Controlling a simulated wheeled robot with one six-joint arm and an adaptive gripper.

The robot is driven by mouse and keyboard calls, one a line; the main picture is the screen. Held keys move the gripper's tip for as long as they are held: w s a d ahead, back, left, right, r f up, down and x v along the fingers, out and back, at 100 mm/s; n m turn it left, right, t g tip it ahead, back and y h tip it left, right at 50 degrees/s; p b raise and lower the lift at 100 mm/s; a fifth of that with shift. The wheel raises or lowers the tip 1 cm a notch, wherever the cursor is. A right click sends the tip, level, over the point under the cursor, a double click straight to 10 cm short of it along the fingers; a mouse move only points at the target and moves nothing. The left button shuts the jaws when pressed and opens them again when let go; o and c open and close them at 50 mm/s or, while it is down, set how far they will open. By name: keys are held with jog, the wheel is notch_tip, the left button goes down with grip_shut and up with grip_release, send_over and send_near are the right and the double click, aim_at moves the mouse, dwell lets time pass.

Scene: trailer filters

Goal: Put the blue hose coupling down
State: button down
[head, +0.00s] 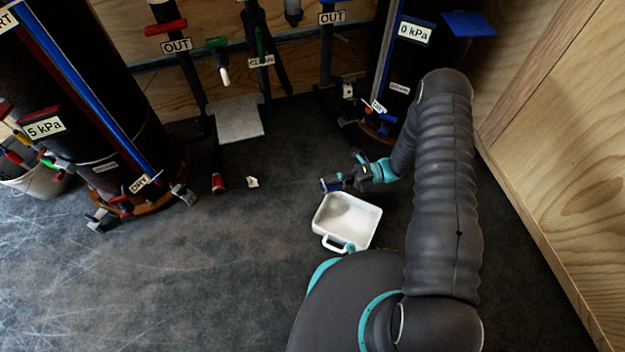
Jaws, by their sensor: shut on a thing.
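My gripper (343,182) is low over the dark floor, just past the far edge of the white tray. It is shut on the blue hose coupling (328,185), which shows as a small blue piece at the fingertips. The coupling is partly hidden by the fingers. I cannot tell whether it touches the floor.
The white tray (329,208) with a handle stands near my base. A red cylinder (218,183) and a small pale scrap (252,182) lie on the floor to the left. Black filter tanks (100,140) and pipes stand behind. A plywood wall (560,160) bounds the right.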

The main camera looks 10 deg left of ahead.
jog(key=w+a+f, duration=0.2)
jog(key=w+a+f+b, duration=0.1)
jog(key=w+a+f, duration=0.1)
jog(key=w+a, duration=0.1)
jog(key=w+a+f+b, duration=0.1)
jog(key=w+a+f, duration=0.1)
jog(key=w+f, duration=0.1)
jog(key=shift+w+a, duration=0.2)
jog(key=shift+w, duration=0.05)
jog(key=shift+f+b, duration=0.6)
jog(key=shift+f, duration=1.3)
jog(key=shift+f, duration=0.6)
jog(key=c, duration=0.6)
grip_release()
jog(key=shift+c, duration=0.2)
jog(key=shift+r, duration=0.5)
jog(key=v, duration=1.2)
jog(key=shift+r, duration=0.1)
